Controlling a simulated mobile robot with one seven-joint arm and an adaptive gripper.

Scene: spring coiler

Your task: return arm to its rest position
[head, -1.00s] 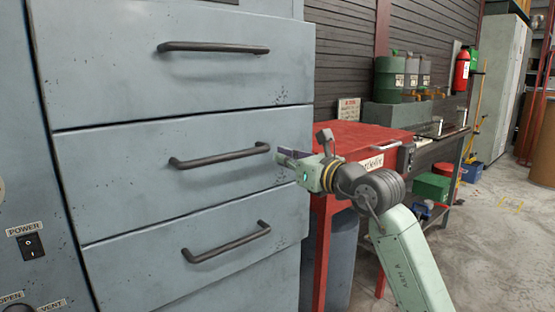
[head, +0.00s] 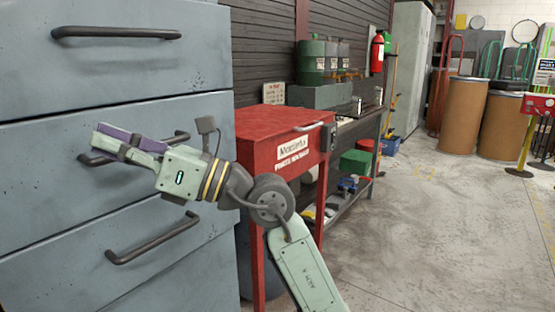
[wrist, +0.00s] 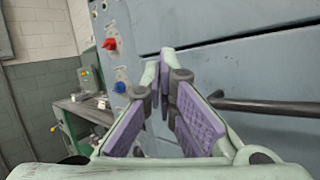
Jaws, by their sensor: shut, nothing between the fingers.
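My gripper (head: 100,140) is at the left of the head view, in front of the grey-blue drawer cabinet (head: 60,190). It points left and overlaps the middle drawer's dark handle (head: 180,137) in the picture. I cannot tell from this view how far it stands from the handle. Its purple-padded fingers are together, with nothing between them. In the wrist view the fingers (wrist: 164,75) meet at the tips, and a dark handle (wrist: 265,105) lies to their right, apart from them. My pale green arm comes up from the bottom of the head view.
A red workstand (head: 270,125) stands just behind my wrist, beside the cabinet. A bench (head: 350,135) with green and grey cans runs further back. Brown drums (head: 465,110) stand at the back right. The concrete floor (head: 420,240) to the right is open.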

